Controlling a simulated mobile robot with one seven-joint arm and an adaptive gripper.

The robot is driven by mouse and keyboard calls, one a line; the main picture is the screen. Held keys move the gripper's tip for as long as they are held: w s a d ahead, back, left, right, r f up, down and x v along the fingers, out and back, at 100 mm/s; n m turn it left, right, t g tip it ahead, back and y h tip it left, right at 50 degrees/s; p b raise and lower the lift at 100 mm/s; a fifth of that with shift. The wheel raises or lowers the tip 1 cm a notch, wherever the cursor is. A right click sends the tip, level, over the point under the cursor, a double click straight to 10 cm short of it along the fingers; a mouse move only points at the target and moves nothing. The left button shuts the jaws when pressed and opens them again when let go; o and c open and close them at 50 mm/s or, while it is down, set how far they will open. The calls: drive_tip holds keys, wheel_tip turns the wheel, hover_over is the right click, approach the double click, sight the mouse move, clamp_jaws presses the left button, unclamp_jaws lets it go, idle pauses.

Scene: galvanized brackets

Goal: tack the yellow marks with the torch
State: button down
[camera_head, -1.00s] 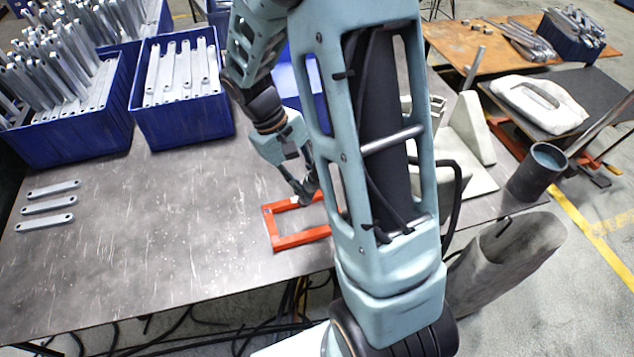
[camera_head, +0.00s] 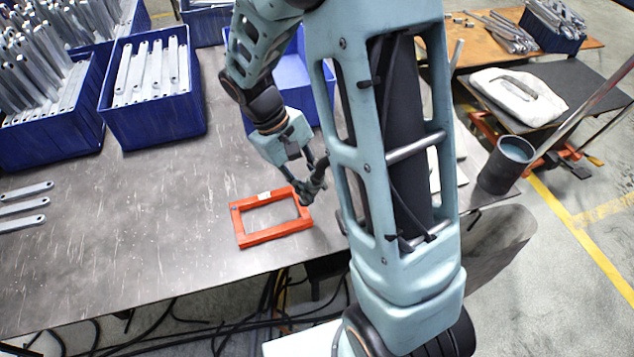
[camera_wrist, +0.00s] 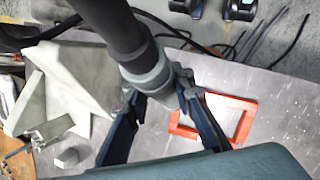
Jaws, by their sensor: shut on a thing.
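An orange-red rectangular frame (camera_head: 243,234) lies flat on the grey table, with a small pale patch on its far side. It also shows in the wrist view (camera_wrist: 243,130), right of my fingers. My gripper (camera_head: 308,188) is at the frame's right end in the head view; I cannot tell whether it touches. In the wrist view my gripper (camera_wrist: 165,112) is shut on the torch, a dark thick handle (camera_wrist: 112,28) with a grey collar (camera_wrist: 150,72). The torch's tip is hidden. I cannot make out any yellow marks.
Blue bins (camera_head: 155,128) of grey brackets stand at the table's back left. Several loose brackets (camera_head: 22,208) lie at the left edge. An empty-looking blue bin (camera_head: 292,85) stands behind my arm. A dark cup (camera_head: 506,165) is at the right. The table's middle left is clear.

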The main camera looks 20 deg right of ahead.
drive_tip(key=shift+d, duration=0.15)
wheel_tip(320, 180, down, 6)
drive_tip(key=b, duration=0.5)
drive_tip(key=shift+s+f, duration=0.1)
drive_tip(key=shift+f, duration=0.45)
idle(2.3)
idle(0.4)
wheel_tip(320, 180, up, 6)
drive_tip(key=p, duration=0.4)
drive_tip(key=shift+r, duration=0.1)
